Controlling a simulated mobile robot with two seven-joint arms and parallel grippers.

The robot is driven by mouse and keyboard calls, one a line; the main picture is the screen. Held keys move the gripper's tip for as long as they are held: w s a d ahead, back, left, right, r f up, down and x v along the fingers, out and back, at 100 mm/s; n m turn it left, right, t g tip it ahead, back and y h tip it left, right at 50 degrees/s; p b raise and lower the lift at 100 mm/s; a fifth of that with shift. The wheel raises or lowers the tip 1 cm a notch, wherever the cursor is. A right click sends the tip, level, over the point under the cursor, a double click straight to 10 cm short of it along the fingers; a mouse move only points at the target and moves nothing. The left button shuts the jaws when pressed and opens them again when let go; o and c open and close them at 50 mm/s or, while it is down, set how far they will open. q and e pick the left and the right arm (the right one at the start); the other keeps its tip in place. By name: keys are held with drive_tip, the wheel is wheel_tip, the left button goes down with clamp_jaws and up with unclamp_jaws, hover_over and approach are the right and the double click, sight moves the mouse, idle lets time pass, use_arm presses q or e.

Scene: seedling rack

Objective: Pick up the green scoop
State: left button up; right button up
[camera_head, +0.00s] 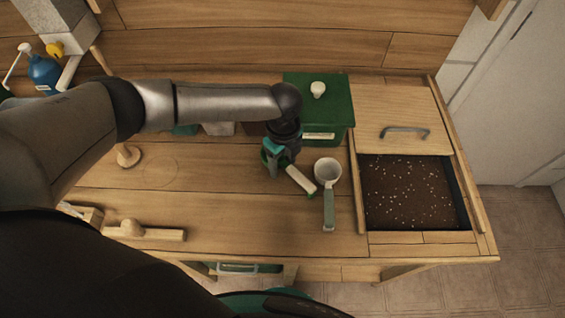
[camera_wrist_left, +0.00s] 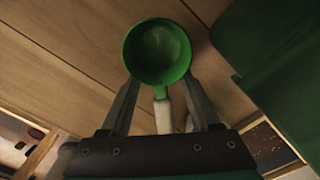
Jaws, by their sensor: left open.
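The green scoop shows in the left wrist view as a round green bowl (camera_wrist_left: 157,50) with a pale handle (camera_wrist_left: 163,115). In the head view its pale handle (camera_head: 300,180) sticks out below my left gripper (camera_head: 281,163), and the gripper hides most of its bowl. My left gripper is open. In the left wrist view its two fingers (camera_wrist_left: 160,84) stand on either side of the handle near the bowl, with gaps on both sides. My right gripper is not in view.
A white scoop (camera_head: 327,171) with a grey-green handle lies just right of the gripper. A green box (camera_head: 340,105) with a pale knob stands behind. A soil bin (camera_head: 408,190) is at the right. A wooden tool (camera_head: 145,232) lies at the front left.

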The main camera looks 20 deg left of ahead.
use_arm(q)
clamp_jaws()
idle(0.5)
